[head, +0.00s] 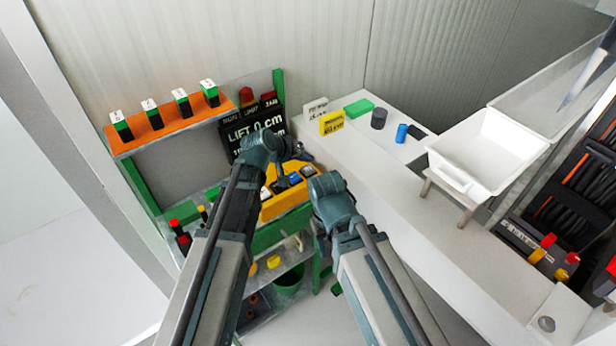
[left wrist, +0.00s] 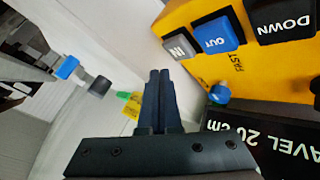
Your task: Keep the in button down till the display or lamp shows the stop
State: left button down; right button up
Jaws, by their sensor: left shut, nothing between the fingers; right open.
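The yellow control box (head: 270,209) stands in the middle of the head view, partly behind my arms. In the left wrist view the grey IN button (left wrist: 179,46) sits at the end of its row, beside the blue OUT button (left wrist: 215,33) and the black DOWN button (left wrist: 285,25). My left gripper (left wrist: 158,74) is shut and empty, its tips just beside the IN button in the picture; I cannot tell whether they touch. The black display (head: 255,134) reads LIFT 0 cm; the wrist view shows TRAVEL 20 cm on it (left wrist: 270,140). My right gripper (head: 325,184) is open, right of the box.
A red lamp-like part (head: 247,97) sits above the display. An orange shelf (head: 160,133) holds several green-and-black blocks at left. The white bench (head: 385,175) at right carries a yellow box (head: 332,122), a blue cylinder (head: 401,133) and a white tub (head: 486,150).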

aim_at(308, 170)
pick_arm(q)
jog(key=shift+f+b, duration=0.35)
jog(key=shift+f, duration=0.45)
pick_arm(e)
jog(key=shift+f, duration=0.8)
dwell(0.6)
pick_arm(q)
jog(key=shift+f+b, duration=0.35)
pick_arm(e)
jog(key=shift+f, duration=0.35)
